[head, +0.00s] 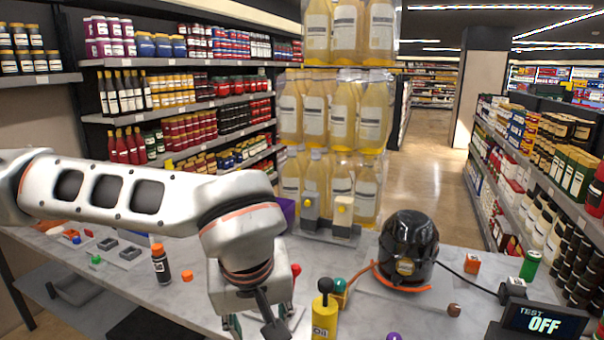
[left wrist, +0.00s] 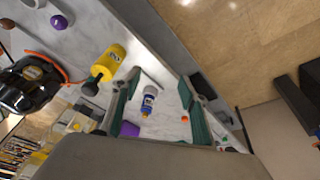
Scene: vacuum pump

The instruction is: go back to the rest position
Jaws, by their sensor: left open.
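My left arm reaches in from the left in the head view and bends down over the table. My left gripper (head: 255,326) is at the bottom of that view, its tips partly cut off. In the left wrist view the green-padded fingers of the left gripper (left wrist: 158,112) are spread apart. My right gripper is not in view.
The grey table (head: 400,315) holds a black vacuum pump (head: 408,250), a yellow oil bottle (head: 325,318) right of my left gripper, and a dark orange-capped bottle (head: 160,265). A test display (head: 543,321) reads OFF. Tall stacked bottles (head: 330,110) stand behind the table.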

